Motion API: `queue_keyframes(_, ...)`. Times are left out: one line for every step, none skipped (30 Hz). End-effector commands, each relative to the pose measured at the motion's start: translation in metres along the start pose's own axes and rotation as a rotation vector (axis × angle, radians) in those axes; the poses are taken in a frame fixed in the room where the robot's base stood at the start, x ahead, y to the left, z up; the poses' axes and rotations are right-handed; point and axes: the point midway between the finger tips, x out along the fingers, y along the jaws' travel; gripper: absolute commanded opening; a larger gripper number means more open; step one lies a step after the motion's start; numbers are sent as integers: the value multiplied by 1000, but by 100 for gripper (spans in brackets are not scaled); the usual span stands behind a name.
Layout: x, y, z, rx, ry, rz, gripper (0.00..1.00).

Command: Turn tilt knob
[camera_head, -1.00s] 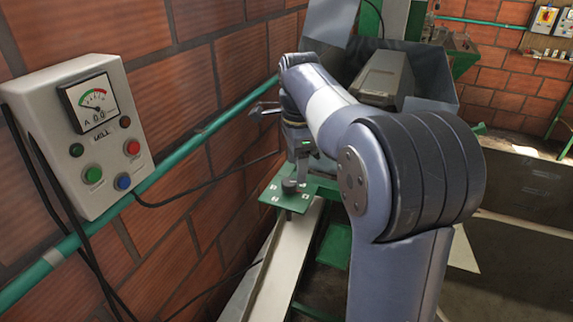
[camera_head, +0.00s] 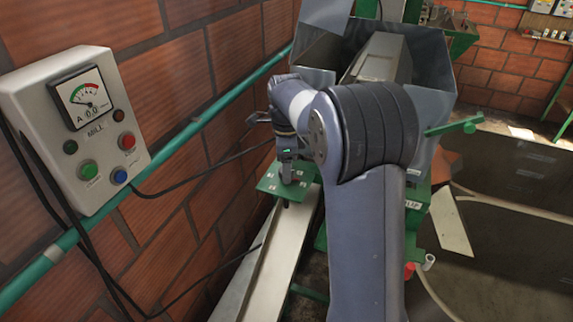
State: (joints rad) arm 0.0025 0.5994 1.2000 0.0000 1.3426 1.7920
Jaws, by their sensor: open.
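A small green plate (camera_head: 268,184) with pale marks sits at the upper end of a long pale metal channel, left of my arm. The dark knob on this plate is now mostly hidden by my gripper (camera_head: 288,174). My gripper points down at the plate, and its fingers are open. Its fingertips are at the knob's place, just over or around it; I cannot tell whether they touch it.
A grey control box (camera_head: 75,130) with a meter and buttons hangs on the brick wall at left. A green pipe (camera_head: 170,160) runs along the wall. The pale channel (camera_head: 275,255) slopes toward me. A grey metal hopper (camera_head: 425,95) stands behind my arm.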

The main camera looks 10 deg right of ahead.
Motion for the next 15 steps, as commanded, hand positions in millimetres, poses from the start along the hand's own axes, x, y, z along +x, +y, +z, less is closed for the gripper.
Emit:
queue_keyframes(3, 0, 0, 0, 0, 2, 59)
queue_keyframes(5, 1, 0, 0, 0, 2, 59)
queue_keyframes(7, 0, 0, 0, 0, 1, 59)
queue_keyframes(8, 0, 0, 0, 0, 0, 59)
queue_keyframes(8, 0, 0, 0, 0, 0, 59)
queue_keyframes(9, 0, 0, 0, 0, -1, 59)
queue_keyframes(9, 0, 0, 0, 0, -1, 59)
queue_keyframes(9, 0, 0, 0, 0, -1, 59)
queue_keyframes(9, 0, 0, 0, 0, -1, 59)
queue_keyframes(9, 0, 0, 0, 0, -1, 59)
queue_keyframes(9, 0, 0, 0, 0, -1, 59)
queue_keyframes(9, 0, 0, 0, 0, -1, 58)
queue_keyframes(9, 0, 0, 0, 0, -1, 56)
queue_keyframes(9, 0, 0, 0, 0, -1, 54)
queue_keyframes(9, 0, 0, 0, 0, -1, 50)
